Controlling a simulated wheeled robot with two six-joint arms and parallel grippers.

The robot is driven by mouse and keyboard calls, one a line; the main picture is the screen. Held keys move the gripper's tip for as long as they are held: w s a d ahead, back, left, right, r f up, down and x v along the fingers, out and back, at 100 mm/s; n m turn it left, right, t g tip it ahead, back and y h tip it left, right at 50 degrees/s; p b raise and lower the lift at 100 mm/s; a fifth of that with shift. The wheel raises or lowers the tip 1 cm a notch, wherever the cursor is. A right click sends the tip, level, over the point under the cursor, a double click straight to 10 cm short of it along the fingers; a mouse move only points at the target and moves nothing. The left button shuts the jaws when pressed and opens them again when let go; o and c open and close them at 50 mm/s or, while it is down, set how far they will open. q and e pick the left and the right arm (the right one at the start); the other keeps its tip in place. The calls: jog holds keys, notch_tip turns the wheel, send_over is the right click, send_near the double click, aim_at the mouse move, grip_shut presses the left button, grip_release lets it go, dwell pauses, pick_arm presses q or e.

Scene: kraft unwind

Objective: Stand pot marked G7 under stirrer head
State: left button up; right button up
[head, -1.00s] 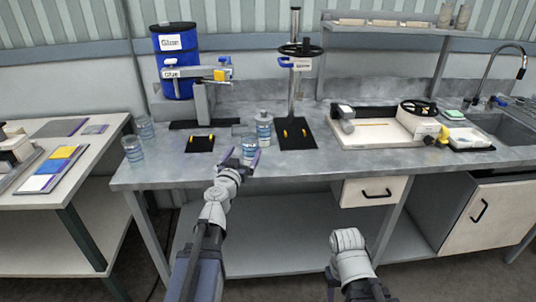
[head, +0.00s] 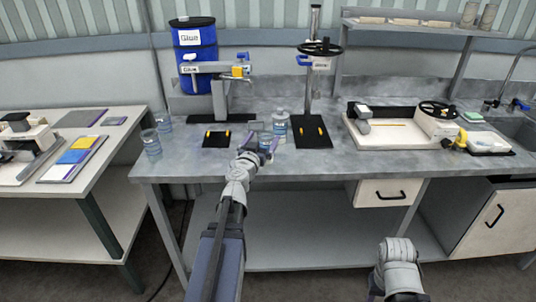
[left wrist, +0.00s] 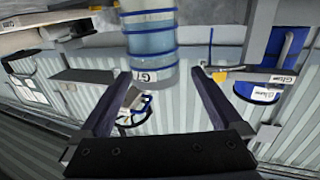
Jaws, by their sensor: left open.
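A clear pot with blue bands (head: 265,140) stands on the grey bench, partly hidden by my left gripper (head: 260,152). In the left wrist view its label reads G7 (left wrist: 148,77). The open left fingers (left wrist: 161,76) point at the pot, with its lower part near and between their tips; I cannot tell whether they touch it.
A similar pot with a pale top (head: 280,125) stands close behind the G7 pot. Two more pots (head: 151,143) (head: 164,123) stand at the bench's left end. The glue dispenser (head: 215,70) with its black plate (head: 216,136) stands left. The front middle bench is clear.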

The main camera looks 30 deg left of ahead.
aim_at(269, 131)
pick_arm(q)
jog(key=shift+d+x, duration=0.1)
jog(key=shift+x, duration=1.35)
jog(key=shift+d+x, duration=0.15)
jog(key=shift+x, duration=1.3)
jog(key=shift+c, duration=0.6)
grip_shut()
